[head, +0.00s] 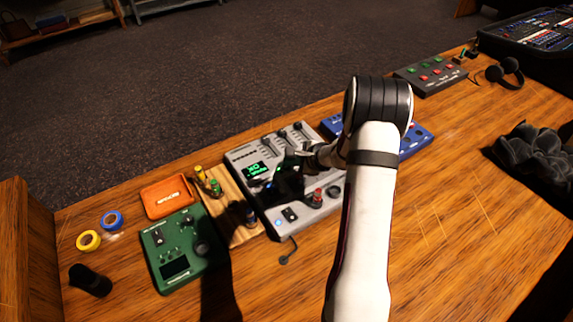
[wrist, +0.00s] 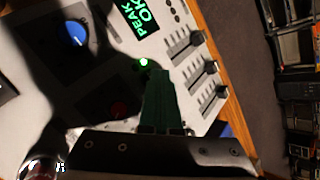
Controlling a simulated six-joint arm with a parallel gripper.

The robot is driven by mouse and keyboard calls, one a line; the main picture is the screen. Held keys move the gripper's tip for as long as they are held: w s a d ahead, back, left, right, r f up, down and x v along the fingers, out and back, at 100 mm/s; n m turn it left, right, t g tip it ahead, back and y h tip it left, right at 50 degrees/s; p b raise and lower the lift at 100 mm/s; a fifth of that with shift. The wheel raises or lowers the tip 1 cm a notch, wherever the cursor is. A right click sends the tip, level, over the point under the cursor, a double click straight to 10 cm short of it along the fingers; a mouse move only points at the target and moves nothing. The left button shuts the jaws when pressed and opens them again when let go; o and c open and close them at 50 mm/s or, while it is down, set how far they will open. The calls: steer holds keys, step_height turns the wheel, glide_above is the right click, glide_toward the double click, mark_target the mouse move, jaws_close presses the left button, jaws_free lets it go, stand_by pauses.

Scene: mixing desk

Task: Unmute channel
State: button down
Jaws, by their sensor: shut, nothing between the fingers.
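The grey mixing desk (head: 243,156) lies at the middle of the table, its small screen (head: 257,170) lit with green text. In the wrist view the screen (wrist: 140,18) reads "PEAK OK". A small green light (wrist: 144,62) glows on the panel beside the tips of my gripper (wrist: 162,72). My gripper (head: 288,172) is shut and empty, close over the panel. I cannot tell whether the tips touch it. Three faders (wrist: 185,45) lie to the right of the tips. A blue button (wrist: 76,32) and a red knob (wrist: 119,109) are partly in shadow.
A green box (head: 180,250) and an orange tray (head: 168,197) are left of the desk, with a wooden board (head: 222,205) carrying knobs between. A blue device (head: 415,138) is behind my arm. Headphones (head: 506,72) lie at the far right.

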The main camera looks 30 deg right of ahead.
mark_target(290, 170)
steer(key=shift+r, duration=0.45)
step_height(290, 170, up, 6)
stand_by(0.3)
